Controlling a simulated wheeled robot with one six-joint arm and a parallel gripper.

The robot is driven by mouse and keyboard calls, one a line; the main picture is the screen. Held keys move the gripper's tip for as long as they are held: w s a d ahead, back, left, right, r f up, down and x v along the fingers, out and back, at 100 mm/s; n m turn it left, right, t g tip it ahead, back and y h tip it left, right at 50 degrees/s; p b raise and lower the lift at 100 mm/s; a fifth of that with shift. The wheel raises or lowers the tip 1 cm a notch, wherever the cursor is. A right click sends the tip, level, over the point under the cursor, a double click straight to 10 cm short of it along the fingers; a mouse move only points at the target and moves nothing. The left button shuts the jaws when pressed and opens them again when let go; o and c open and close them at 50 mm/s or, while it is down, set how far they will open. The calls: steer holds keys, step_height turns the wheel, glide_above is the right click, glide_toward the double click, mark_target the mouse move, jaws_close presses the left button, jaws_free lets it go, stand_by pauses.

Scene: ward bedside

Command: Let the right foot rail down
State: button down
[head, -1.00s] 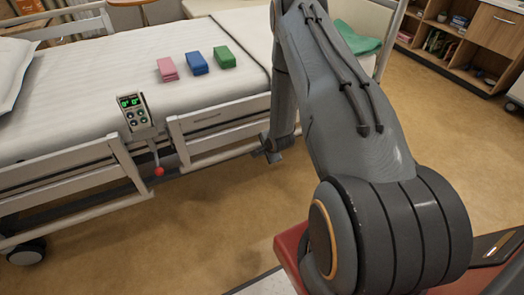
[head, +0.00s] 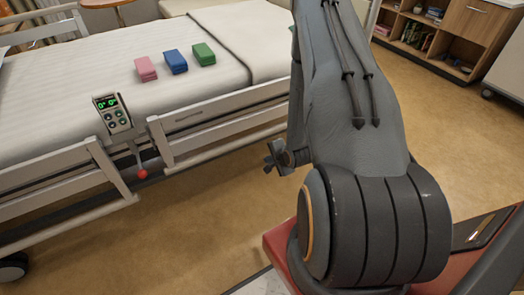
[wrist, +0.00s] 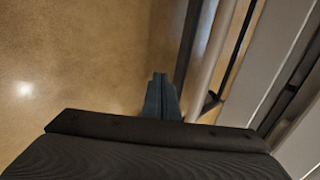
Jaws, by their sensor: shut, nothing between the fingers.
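The foot rail (head: 215,124) on the near side of the bed is a pale grey barred panel, standing raised along the mattress edge. Its far end is hidden behind my arm. A lever with a red knob (head: 142,174) hangs at the gap between this rail and the head-side rail. My gripper (head: 270,160) is shut and empty, beside and below the foot rail in the head view, apart from the knob. In the wrist view my shut fingers (wrist: 161,98) point down over bare floor, with pale and dark bed-side bars (wrist: 215,60) to their right.
A control panel with a green display (head: 112,112) sits above the lever. Pink, blue (head: 176,61) and green folded pieces lie on the bed. The head-side rail (head: 60,185) stands at left. Open floor (head: 200,235) lies before the bed. Shelves (head: 420,35) stand at the back right.

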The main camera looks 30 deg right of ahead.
steer(key=s+d+r+t+b, duration=0.1)
steer(key=d+r+t+b, duration=0.1)
steer(key=d+r+b, duration=0.3)
steer(key=w+f+b, duration=0.2)
steer(key=w+f, duration=0.2)
steer(key=w, duration=0.7)
steer(key=shift+w+a+f, duration=0.25)
steer(key=shift+a, duration=0.1)
